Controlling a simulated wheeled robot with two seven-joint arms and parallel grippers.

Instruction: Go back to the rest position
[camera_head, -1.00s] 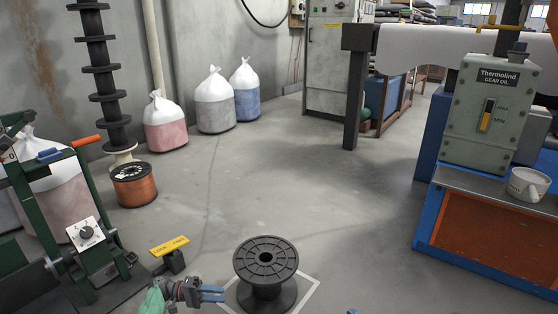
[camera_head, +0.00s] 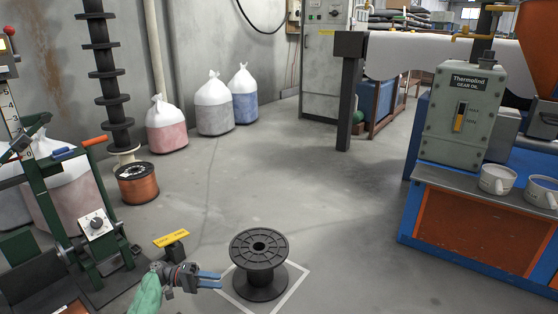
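A black empty spool (camera_head: 259,250) stands upright on the floor inside a white square outline (camera_head: 300,283). My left gripper (camera_head: 221,280) is just left of the spool, at the lower middle of the view. Its two blue fingers point right toward the spool, with a narrow gap between them and nothing held. Whether the fingertips touch the spool cannot be told, but they look apart from it. My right gripper is out of view. A spool wound with copper wire (camera_head: 137,183) stands on the floor at the left, near a black stack of discs (camera_head: 107,75).
A green machine (camera_head: 84,209) with a dial stands at the left, beside a yellow sign (camera_head: 171,239). A blue and orange bench (camera_head: 470,227) at the right bears a gear oil box (camera_head: 462,140) and white cups (camera_head: 497,179). Sacks (camera_head: 213,107) stand by the wall. The middle floor is clear.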

